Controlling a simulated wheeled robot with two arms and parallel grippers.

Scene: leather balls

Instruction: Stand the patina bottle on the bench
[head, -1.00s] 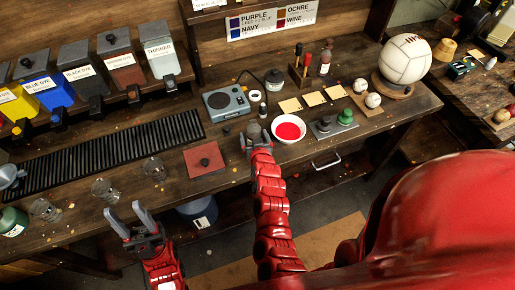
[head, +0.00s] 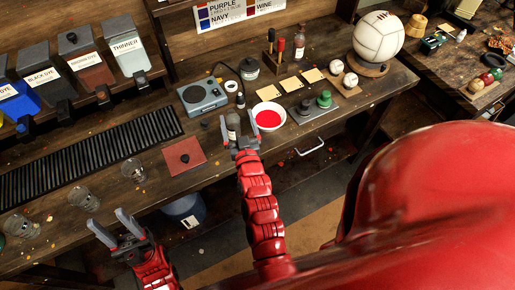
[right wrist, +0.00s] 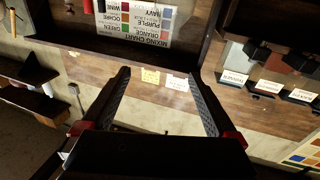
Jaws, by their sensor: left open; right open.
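A small grey-brown bottle (head: 233,124) stands upright near the bench's (head: 215,163) front edge, left of the white bowl of red liquid (head: 269,116). I take it for the patina bottle; its label is not readable. My right gripper (head: 240,144) is open just on the near side of it, its fingertips beside its lower part; I cannot tell whether they touch. In the right wrist view the fingers (right wrist: 166,90) are apart with nothing visible between them, and the bottle is not in view. My left gripper (head: 112,226) is open and empty, in front of the bench at the left.
A bucket (head: 186,210) is below the bench.

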